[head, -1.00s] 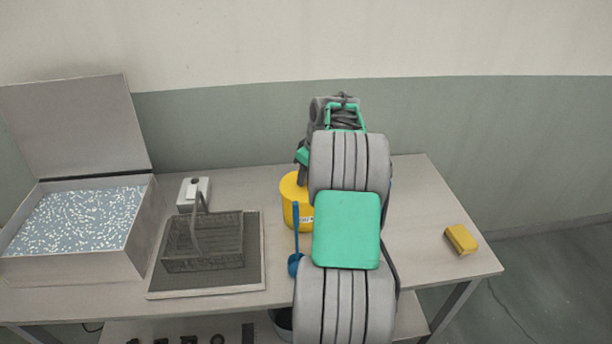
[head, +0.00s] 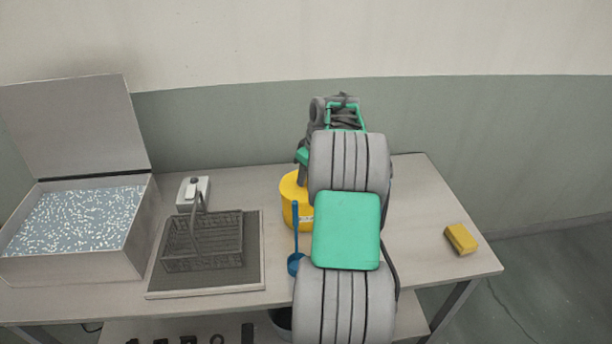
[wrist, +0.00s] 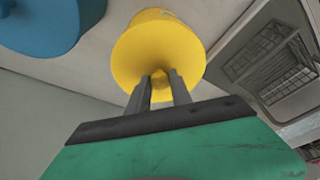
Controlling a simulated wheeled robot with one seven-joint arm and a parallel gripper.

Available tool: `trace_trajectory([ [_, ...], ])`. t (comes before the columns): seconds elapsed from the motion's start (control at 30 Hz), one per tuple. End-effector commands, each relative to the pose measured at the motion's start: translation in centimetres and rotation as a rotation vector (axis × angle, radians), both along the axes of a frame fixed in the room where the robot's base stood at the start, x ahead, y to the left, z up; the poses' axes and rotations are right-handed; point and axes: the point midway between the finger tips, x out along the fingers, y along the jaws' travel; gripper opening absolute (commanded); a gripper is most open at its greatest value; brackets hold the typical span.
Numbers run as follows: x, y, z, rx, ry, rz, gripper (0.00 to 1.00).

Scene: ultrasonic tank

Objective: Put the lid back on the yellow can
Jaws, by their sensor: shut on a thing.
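The yellow can (head: 290,205) stands on the table, partly hidden behind my arm in the head view. In the wrist view, the yellow lid (wrist: 140,55) faces me as a round disc with a small knob in its middle. My gripper (wrist: 161,77) is shut on the lid's knob. The lid is at the top of the can, whose yellow side (wrist: 152,15) shows just past the lid's edge. I cannot tell whether the lid is fully seated or slightly above the rim.
A blue round object (wrist: 40,25) is near the can in the wrist view. A blue ladle (head: 296,240) lies in front of the can. A wire basket (head: 205,245) on a tray and an open tank (head: 75,262) are left. A yellow sponge (head: 461,239) lies right.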

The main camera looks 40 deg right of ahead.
Motion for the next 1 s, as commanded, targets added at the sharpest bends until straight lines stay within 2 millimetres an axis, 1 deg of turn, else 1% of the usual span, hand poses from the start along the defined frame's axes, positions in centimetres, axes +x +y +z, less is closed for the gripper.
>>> trace_trajectory([
  [0.13, 0.00, -0.02, -0.28, 0.000, 0.000, 0.000, 0.00],
  [0.9, -0.01, -0.01, -0.27, 0.000, 0.000, 0.000, 0.00],
  [0.93, -0.01, -0.01, -0.27, 0.000, 0.000, 0.000, 0.28],
  [1.0, -0.01, -0.01, -0.27, 0.000, 0.000, 0.000, 0.34],
])
